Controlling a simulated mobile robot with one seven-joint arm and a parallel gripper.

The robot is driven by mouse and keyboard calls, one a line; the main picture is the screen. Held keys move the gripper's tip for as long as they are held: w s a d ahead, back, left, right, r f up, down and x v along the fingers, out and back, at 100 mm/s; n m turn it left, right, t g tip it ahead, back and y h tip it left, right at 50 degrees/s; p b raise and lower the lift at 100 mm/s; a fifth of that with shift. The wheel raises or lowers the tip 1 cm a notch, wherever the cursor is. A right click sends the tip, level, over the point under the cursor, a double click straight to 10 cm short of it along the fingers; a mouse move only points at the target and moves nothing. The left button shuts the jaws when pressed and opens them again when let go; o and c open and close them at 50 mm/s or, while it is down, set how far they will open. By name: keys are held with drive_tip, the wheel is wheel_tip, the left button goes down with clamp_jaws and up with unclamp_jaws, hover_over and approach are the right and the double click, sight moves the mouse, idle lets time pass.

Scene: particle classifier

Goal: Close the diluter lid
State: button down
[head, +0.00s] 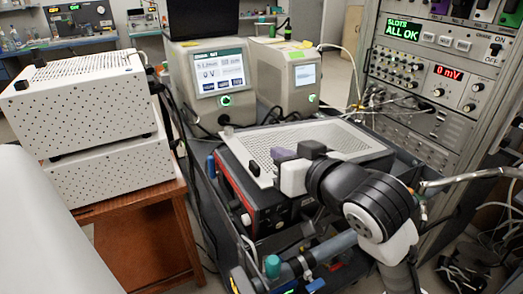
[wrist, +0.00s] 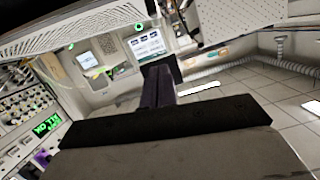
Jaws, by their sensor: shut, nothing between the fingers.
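The diluter is a dark box with a red-trimmed front (head: 232,186) in the middle of the head view. Contact cannot be told. In the wrist view the shut fingers (wrist: 160,76) point away, with a perforated surface, apparently the lid (wrist: 85,24), at upper left.
Two instruments with lit screens, one at left (head: 218,78) and one at right (head: 287,75), stand behind the diluter. A rack with knobs and cables (head: 437,80) is close on the right. White perforated boxes (head: 85,100) sit on a wooden table (head: 150,205) at left.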

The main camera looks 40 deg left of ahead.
drive_tip(key=p+x, duration=0.6)
drive_tip(key=shift+a+f+p, duration=0.25)
drive_tip(key=shift+a+p, duration=0.1)
drive_tip(key=shift+p, duration=0.05)
wheel_tip(320, 180, down, 2)
drive_tip(key=shift+f, duration=0.1)
drive_tip(key=shift+s+f, duration=0.2)
drive_tip(key=shift+f, duration=0.45)
drive_tip(key=shift+f, duration=0.1)
